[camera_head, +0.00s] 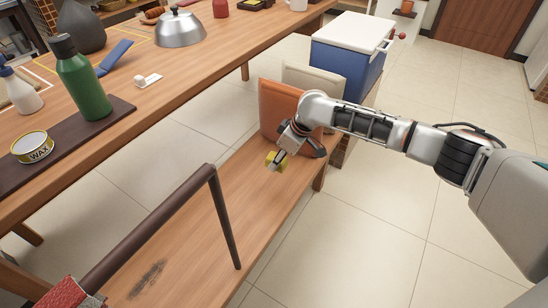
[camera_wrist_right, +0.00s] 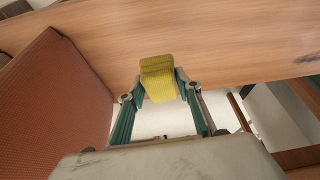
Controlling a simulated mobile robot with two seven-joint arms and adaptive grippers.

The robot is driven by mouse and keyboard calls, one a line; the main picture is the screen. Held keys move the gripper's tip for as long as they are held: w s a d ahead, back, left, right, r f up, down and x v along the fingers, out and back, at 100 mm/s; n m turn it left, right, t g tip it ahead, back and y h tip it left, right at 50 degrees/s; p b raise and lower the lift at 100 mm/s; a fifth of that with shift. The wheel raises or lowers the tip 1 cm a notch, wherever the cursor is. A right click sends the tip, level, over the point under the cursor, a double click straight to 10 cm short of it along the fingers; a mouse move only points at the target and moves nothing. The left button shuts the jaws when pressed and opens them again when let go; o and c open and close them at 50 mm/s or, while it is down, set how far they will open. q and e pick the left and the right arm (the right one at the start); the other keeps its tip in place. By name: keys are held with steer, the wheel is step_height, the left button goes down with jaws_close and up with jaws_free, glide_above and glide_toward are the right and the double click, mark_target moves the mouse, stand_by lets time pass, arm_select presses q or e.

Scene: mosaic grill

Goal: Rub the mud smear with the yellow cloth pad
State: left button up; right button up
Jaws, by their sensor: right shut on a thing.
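The yellow cloth pad (camera_head: 275,159) is in my right gripper (camera_head: 278,160), over the far part of the wooden bench (camera_head: 215,222). In the right wrist view the pad (camera_wrist_right: 158,78) sits between the fingertips of my right gripper (camera_wrist_right: 160,82), which is shut on it. I cannot tell whether the pad touches the wood. The dark mud smear (camera_head: 147,279) lies on the near end of the bench, well apart from the pad, towards the lower left. My left gripper is not in view.
A dark brown armrest (camera_head: 150,222) with a post stands along the bench between pad and smear. An orange cushion (camera_head: 279,106) is beside my right gripper. A red cloth item (camera_head: 68,294) lies near the smear. The table (camera_head: 170,95) holds bottles and a wax tin (camera_head: 33,146).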

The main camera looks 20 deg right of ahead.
steer(key=shift+a+r, duration=0.1)
steer(key=shift+r, duration=0.3)
steer(key=shift+m+t, duration=0.3)
steer(key=shift+m, duration=0.5)
steer(key=r, duration=0.3)
steer(key=a+r, duration=0.1)
steer(key=r, duration=0.2)
steer(key=s+a+r, duration=0.1)
steer(key=r, duration=0.2)
steer(key=shift+s+r, duration=0.1)
steer(key=shift+r, duration=0.1)
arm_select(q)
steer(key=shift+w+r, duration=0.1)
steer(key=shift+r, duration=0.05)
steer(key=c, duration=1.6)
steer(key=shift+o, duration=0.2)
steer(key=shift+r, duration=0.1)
arm_select(e)
steer(key=s+d+r+m+h, duration=0.1)
steer(key=s+r+m, duration=0.2)
steer(key=s+r, duration=0.7)
steer(key=s+d+r+m+h, duration=0.2)
steer(key=s+r, duration=0.7)
steer(key=r, duration=0.5)
steer(key=shift+s+d+m+t, duration=0.15)
steer(key=shift+s+m+t, duration=0.25)
steer(key=shift+m, duration=0.4)
